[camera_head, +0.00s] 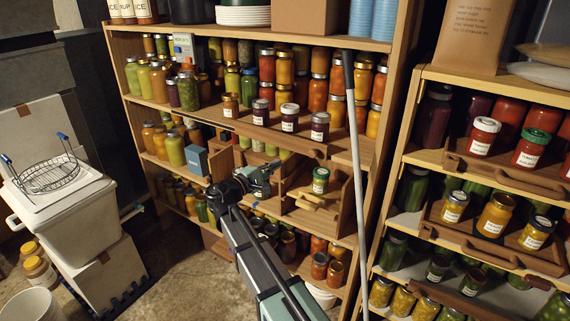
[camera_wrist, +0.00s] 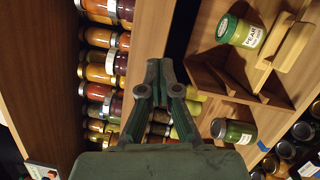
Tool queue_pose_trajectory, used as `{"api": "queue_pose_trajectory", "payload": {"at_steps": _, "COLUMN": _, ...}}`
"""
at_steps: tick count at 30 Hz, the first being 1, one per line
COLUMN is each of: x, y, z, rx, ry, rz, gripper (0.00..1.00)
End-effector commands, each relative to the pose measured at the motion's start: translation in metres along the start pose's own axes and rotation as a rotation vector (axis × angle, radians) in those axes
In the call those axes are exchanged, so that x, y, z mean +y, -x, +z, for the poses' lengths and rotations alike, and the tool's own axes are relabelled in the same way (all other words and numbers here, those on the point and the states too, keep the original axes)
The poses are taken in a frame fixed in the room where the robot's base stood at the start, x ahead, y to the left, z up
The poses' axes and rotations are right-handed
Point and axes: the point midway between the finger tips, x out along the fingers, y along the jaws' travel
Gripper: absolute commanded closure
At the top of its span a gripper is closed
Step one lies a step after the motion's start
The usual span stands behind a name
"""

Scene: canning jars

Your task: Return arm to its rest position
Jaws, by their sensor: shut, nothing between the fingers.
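My gripper (camera_head: 272,169) is in front of the middle of the large wooden shelf (camera_head: 345,222), just left of an open wooden compartment. In the wrist view my gripper (camera_wrist: 160,66) has its two fingers together at the tips, with nothing between them. My arm reaches up to it from the bottom of the head view. A green-lidded jar (camera_head: 320,180) stands in the compartment, right of the gripper. It also shows in the wrist view (camera_wrist: 242,33), beside a light wooden piece (camera_wrist: 288,42). The fingers hide part of the shelf behind them.
Rows of filled jars (camera_head: 265,64) crowd the shelf. A second jar rack (camera_head: 409,160) stands at the right. A grey pole (camera_head: 354,150) rises between them. A white bin (camera_head: 62,212) with a wire basket (camera_head: 48,176) stands at the left. The floor (camera_head: 182,255) between bin and arm is clear.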

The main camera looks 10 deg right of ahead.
Motion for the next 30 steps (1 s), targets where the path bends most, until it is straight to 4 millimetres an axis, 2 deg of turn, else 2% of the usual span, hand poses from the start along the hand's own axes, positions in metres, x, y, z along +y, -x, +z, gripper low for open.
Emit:
{"api": "queue_pose_trajectory", "payload": {"at_steps": 3, "x": -0.001, "y": 0.015, "z": 0.0, "rx": 0.0, "ry": 0.0, "rz": 0.0, "gripper": 1.0}}
{"api": "queue_pose_trajectory", "payload": {"at_steps": 8, "x": -0.003, "y": 0.022, "z": -0.001, "rx": 0.006, "ry": -0.024, "rz": -0.013, "gripper": 1.0}}
{"api": "queue_pose_trajectory", "payload": {"at_steps": 11, "x": -0.018, "y": 0.025, "z": -0.004, "rx": 0.029, "ry": -0.063, "rz": -0.082, "gripper": 1.0}}
{"api": "queue_pose_trajectory", "payload": {"at_steps": 13, "x": -0.038, "y": 0.029, "z": -0.004, "rx": 0.053, "ry": -0.102, "rz": -0.164, "gripper": 1.0}}
{"api": "queue_pose_trajectory", "payload": {"at_steps": 14, "x": -0.054, "y": 0.032, "z": -0.004, "rx": 0.065, "ry": -0.115, "rz": -0.211, "gripper": 1.0}}
{"api": "queue_pose_trajectory", "payload": {"at_steps": 20, "x": -0.188, "y": 0.057, "z": 0.003, "rx": 0.098, "ry": -0.156, "rz": -0.538, "gripper": 1.0}}
{"api": "queue_pose_trajectory", "payload": {"at_steps": 24, "x": -0.281, "y": 0.079, "z": 0.023, "rx": 0.073, "ry": -0.166, "rz": -0.754, "gripper": 1.0}}
{"api": "queue_pose_trajectory", "payload": {"at_steps": 26, "x": -0.319, "y": 0.091, "z": 0.035, "rx": 0.053, "ry": -0.169, "rz": -0.844, "gripper": 1.0}}
{"api": "queue_pose_trajectory", "payload": {"at_steps": 30, "x": -0.403, "y": 0.123, "z": 0.07, "rx": -0.012, "ry": -0.175, "rz": -1.051, "gripper": 1.0}}
